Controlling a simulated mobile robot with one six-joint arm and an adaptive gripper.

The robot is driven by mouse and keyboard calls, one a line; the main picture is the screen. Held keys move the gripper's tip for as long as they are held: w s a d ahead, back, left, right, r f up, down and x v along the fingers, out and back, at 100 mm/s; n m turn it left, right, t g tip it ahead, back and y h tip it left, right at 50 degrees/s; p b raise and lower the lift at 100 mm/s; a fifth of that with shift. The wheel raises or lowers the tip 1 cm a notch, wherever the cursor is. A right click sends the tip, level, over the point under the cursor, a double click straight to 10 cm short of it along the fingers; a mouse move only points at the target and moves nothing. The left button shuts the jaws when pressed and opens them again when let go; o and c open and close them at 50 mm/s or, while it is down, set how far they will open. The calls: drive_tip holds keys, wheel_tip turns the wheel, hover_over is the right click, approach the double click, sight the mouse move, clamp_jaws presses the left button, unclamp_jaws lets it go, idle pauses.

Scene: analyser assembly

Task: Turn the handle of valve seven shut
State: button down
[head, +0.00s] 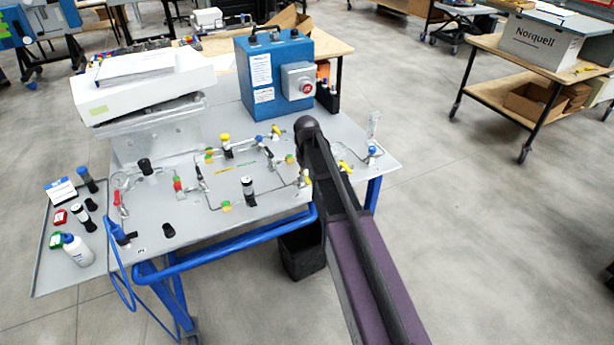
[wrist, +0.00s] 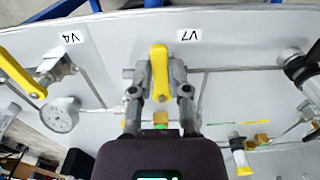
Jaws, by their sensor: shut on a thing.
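In the wrist view, the yellow handle (wrist: 159,72) of valve seven lies lengthwise up and down the picture, crosswise to the grey pipe stub at its left. The white V7 label (wrist: 189,36) is upside down just above and right of it. My gripper (wrist: 160,92) is shut on the handle, one finger on each side. The handle's lower end and the valve body are partly hidden by the fingers. In the head view, my arm covers the gripper.
In the wrist view, a V4 label (wrist: 71,38), another yellow handle (wrist: 20,72) and a round gauge (wrist: 60,114) are on the left. A dark knob (wrist: 302,68) is at the right. In the head view, a blue box (head: 272,75) stands at the panel's back.

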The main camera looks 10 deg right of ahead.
drive_tip(key=shift+s, duration=0.1)
drive_tip(key=c, duration=0.6)
unclamp_jaws()
drive_tip(key=shift+n, duration=0.3)
